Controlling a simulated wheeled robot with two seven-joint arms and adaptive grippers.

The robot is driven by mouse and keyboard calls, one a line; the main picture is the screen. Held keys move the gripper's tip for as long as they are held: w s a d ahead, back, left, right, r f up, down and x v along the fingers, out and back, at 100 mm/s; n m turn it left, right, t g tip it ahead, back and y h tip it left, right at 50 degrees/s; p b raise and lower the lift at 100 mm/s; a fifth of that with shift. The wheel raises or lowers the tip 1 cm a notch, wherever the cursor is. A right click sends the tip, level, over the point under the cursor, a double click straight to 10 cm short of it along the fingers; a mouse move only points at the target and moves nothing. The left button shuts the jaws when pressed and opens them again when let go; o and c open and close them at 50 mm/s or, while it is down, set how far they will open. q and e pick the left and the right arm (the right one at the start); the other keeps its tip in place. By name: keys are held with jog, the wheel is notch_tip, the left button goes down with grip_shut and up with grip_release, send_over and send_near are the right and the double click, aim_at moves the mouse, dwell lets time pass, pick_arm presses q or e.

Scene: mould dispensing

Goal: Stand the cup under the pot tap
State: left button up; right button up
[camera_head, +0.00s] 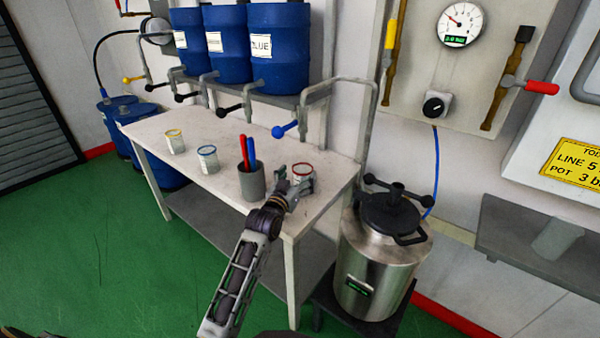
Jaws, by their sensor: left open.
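A small white cup with a red rim (302,170) stands upright on the white table (225,135), near its right end. Two similar cups stand further left, one with a yellow rim (175,142) and one with a blue rim (207,158). My left gripper (293,182) is open at the near left side of the red-rimmed cup and covers part of it; I cannot tell whether they touch. The steel pot (378,268) with a black lid stands right of the table, low down. I cannot make out a tap on the pot. My right gripper is not in view.
A grey holder (251,184) with red and blue sticks stands just left of my gripper. A grey shelf (510,245) at right bears a greyish cup-like thing (556,240).

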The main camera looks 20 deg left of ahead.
pick_arm(q)
jog(key=shift+s+a, duration=0.1)
jog(key=shift+s, duration=1.05)
jog(key=shift+s+a+p, duration=0.1)
jog(key=shift+s+p, duration=0.3)
jog(key=shift+s, duration=1.65)
jog(key=shift+s+a, duration=0.1)
jog(key=shift+s, duration=0.5)
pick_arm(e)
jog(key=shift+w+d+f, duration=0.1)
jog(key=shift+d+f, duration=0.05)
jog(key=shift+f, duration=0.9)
